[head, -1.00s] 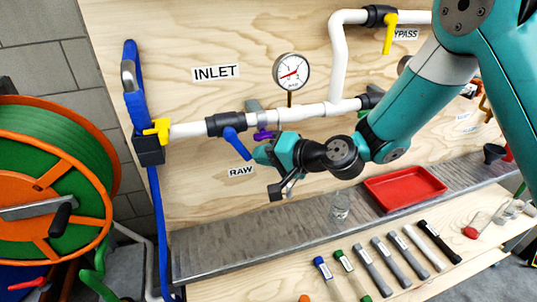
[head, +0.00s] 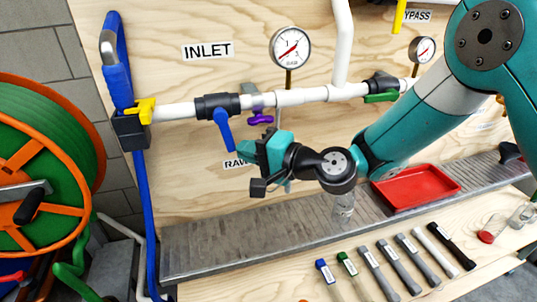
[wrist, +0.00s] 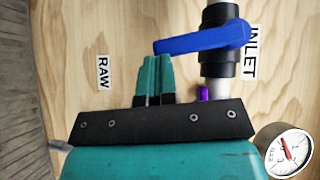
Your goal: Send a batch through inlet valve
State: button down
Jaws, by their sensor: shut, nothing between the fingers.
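The inlet valve (head: 217,106) is a black body on the white pipe under the INLET sign (head: 208,50). Its blue lever (head: 223,131) hangs down across the pipe, tilted slightly right. In the wrist view the blue lever (wrist: 205,39) points left from the valve body (wrist: 219,68). My gripper (head: 241,148) is shut and empty, just right of the lever's lower end. In the wrist view my fingertips (wrist: 155,60) are together beside the lever's free end; whether they touch it I cannot tell. The RAW label (wrist: 103,74) is partly hidden in the head view.
A purple tap (head: 261,118) hangs right of the inlet valve, close to my gripper. A gauge (head: 290,47) stands above the pipe. A yellow handle (head: 140,110) is left, a green lever (head: 381,97) right.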

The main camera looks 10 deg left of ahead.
jog(key=shift+s+a+f+b, duration=0.25)
jog(key=shift+a+b, duration=0.15)
jog(key=shift+a, duration=0.05)
dwell(0.5)
